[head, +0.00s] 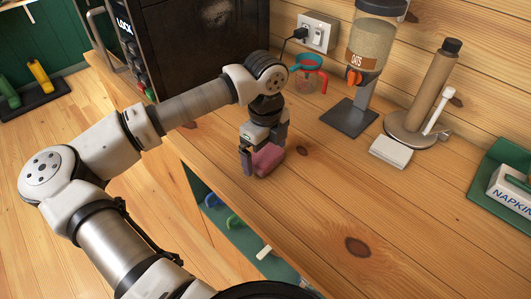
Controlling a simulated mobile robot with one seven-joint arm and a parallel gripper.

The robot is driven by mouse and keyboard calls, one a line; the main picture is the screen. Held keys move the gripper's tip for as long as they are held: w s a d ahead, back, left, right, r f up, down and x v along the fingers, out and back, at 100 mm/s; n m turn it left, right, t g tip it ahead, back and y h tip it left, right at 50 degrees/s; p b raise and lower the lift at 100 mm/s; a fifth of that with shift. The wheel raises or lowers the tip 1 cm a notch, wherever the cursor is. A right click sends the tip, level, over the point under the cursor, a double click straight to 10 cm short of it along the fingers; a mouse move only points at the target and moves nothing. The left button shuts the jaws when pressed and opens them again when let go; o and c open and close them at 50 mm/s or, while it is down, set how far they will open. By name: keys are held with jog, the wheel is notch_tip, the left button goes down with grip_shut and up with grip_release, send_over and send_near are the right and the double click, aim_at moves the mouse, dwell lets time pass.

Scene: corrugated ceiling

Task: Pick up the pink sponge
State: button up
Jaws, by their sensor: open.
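The pink sponge (267,159) lies on the wooden counter near its front edge. My gripper (260,160) points down at the sponge, with one finger on its near left side and the other behind or beside its right side. The jaws are open around the sponge or close over it. I cannot tell whether the fingers touch it. Part of the sponge is hidden by the fingers.
A black oven (190,40) stands behind my arm. An oats dispenser (366,60), a paper towel holder (430,100), a white box (391,151) and a napkin box (512,190) stand along the wall. The counter front (360,230) is clear.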

aim_at(266, 154)
jog(key=shift+f, duration=0.5)
jog(key=c, duration=1)
jog(key=shift+r, duration=0.15)
notch_tip(266, 154, up, 20)
jog(key=b, duration=0.3)
